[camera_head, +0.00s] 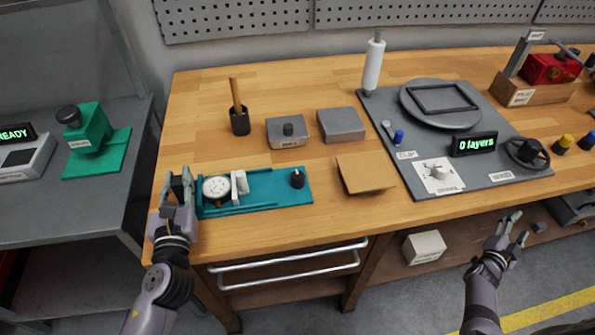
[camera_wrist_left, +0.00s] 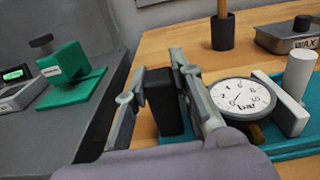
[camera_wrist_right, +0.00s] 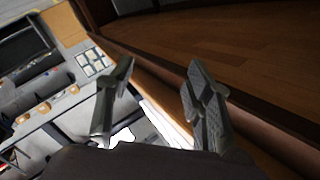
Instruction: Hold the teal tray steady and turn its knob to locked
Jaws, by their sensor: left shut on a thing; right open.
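The teal tray (camera_head: 268,192) lies on the wooden workbench near its front left edge. It carries a round white dial gauge (camera_head: 216,188), which reads "bar" in the left wrist view (camera_wrist_left: 242,96), and a white block (camera_head: 239,184) beside it. The tray's black knob (camera_head: 297,178) stands at its right end; its setting is too small to read. My left gripper (camera_head: 180,188) is at the tray's left end, shut on an upright black block (camera_wrist_left: 164,104) there. My right gripper (camera_head: 512,230) is open and empty, in front of the bench and far right of the tray.
A brown square pad (camera_head: 365,173) lies right of the tray. Behind it are a grey tin with a knob (camera_head: 288,132), a grey block (camera_head: 341,125) and a dark cup (camera_head: 239,122). A grey board (camera_head: 385,110) with a turntable fills the right. Bare wood lies between tray and pad.

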